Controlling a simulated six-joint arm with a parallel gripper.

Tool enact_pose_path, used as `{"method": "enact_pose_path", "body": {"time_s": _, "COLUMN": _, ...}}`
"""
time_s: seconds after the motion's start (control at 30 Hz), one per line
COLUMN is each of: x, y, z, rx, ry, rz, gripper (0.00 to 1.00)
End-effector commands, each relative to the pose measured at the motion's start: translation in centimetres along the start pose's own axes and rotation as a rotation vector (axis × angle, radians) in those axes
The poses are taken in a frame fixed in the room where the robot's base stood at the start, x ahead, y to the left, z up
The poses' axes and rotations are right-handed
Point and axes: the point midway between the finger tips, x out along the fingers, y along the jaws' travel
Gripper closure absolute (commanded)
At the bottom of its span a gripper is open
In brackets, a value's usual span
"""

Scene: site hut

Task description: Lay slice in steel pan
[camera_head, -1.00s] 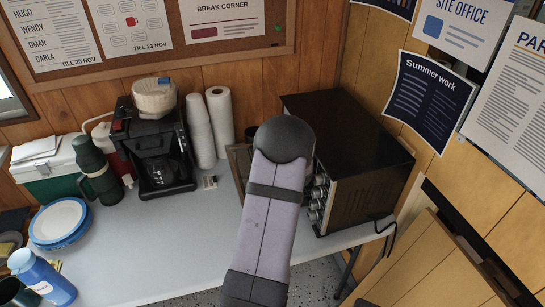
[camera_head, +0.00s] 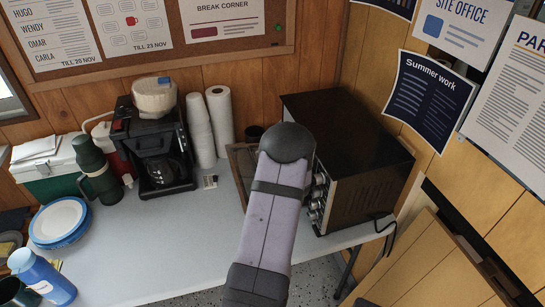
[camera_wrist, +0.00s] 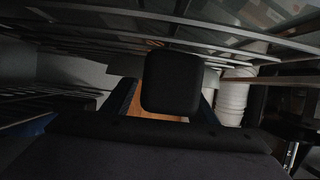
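My gripper (camera_wrist: 170,88) shows in the wrist view as two dark, blue-tinged fingers at the left and right of a dark rounded block. The block sits between them, and it is too dark to tell whether it is a held thing or part of the gripper. In the head view my own arm hides the gripper, which is in front of the black oven (camera_head: 345,125). Thin metal bars like an oven rack (camera_wrist: 220,30) run across the top of the wrist view. I cannot make out the slice or the steel pan in either view.
The oven's lowered door (camera_head: 238,160) is partly behind my arm. White cups (camera_head: 199,130), a paper roll (camera_head: 220,120), a coffee maker (camera_head: 160,150) and a green flask (camera_head: 96,170) stand left. Plates (camera_head: 60,220) and a blue bottle (camera_head: 42,278) are at far left. The table's middle is clear.

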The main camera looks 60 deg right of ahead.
Motion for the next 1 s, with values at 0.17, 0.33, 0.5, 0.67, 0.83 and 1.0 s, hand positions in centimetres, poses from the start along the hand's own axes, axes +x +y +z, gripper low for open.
{"method": "enact_pose_path", "body": {"time_s": 0.17, "x": 0.0, "y": 0.0, "z": 0.0, "rx": 0.000, "ry": -0.002, "rz": -0.001, "gripper": 0.47}}
{"method": "enact_pose_path", "body": {"time_s": 0.33, "x": -0.1, "y": 0.0, "z": -0.2, "rx": 0.000, "ry": -0.001, "rz": -0.001, "gripper": 0.47}}
{"method": "enact_pose_path", "body": {"time_s": 0.5, "x": -1.2, "y": 0.0, "z": -0.2, "rx": 0.000, "ry": -0.001, "rz": 0.000, "gripper": 0.47}}
{"method": "enact_pose_path", "body": {"time_s": 0.67, "x": -3.2, "y": 0.1, "z": -0.2, "rx": 0.000, "ry": -0.001, "rz": 0.001, "gripper": 0.47}}
{"method": "enact_pose_path", "body": {"time_s": 0.83, "x": -5.5, "y": 0.0, "z": -0.3, "rx": 0.000, "ry": 0.000, "rz": 0.001, "gripper": 0.47}}
{"method": "enact_pose_path", "body": {"time_s": 1.0, "x": -7.1, "y": 0.0, "z": -0.3, "rx": -0.001, "ry": -0.001, "rz": 0.000, "gripper": 0.47}}
